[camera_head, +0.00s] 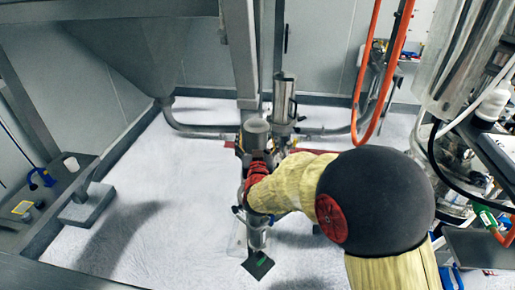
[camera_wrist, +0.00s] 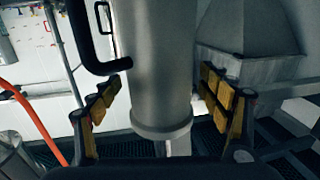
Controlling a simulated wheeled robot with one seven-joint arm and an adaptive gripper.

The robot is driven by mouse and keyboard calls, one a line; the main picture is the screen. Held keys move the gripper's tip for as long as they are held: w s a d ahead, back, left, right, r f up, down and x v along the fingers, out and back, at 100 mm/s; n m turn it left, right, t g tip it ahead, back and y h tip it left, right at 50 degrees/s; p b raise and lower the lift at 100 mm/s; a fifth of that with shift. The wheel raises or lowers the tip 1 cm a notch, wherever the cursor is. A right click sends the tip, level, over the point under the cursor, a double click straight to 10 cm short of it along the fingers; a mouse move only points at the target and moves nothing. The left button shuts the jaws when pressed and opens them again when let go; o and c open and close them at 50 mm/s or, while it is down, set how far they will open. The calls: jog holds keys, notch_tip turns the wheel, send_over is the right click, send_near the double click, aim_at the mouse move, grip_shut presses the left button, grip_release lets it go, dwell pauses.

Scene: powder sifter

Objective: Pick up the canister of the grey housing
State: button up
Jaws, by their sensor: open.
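In the wrist view a large silver cylinder (camera_wrist: 158,70), which looks like the canister, stands between the fingers of my gripper (camera_wrist: 158,84). It has a black bent handle (camera_wrist: 88,45) on its left and a rim at its lower end. My gripper is open, one yellow-padded finger on each side. Gaps show between the pads and the cylinder. In the head view the shiny canister (camera_head: 284,94), with a handle on its right, stands behind the end of my arm. My fingers cannot be made out clearly there. Which part is the grey housing is unclear.
A grey hopper (camera_wrist: 250,35) is right of the cylinder in the wrist view. In the head view a steel post (camera_head: 240,50) stands close to the canister. Orange hoses (camera_head: 367,75) hang to its right. Pale floor (camera_head: 180,190) is open at left.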

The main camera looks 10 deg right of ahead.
jog(key=shift+c, duration=1.2)
jog(key=c, duration=1.5)
jog(key=shift+w+r, duration=0.1)
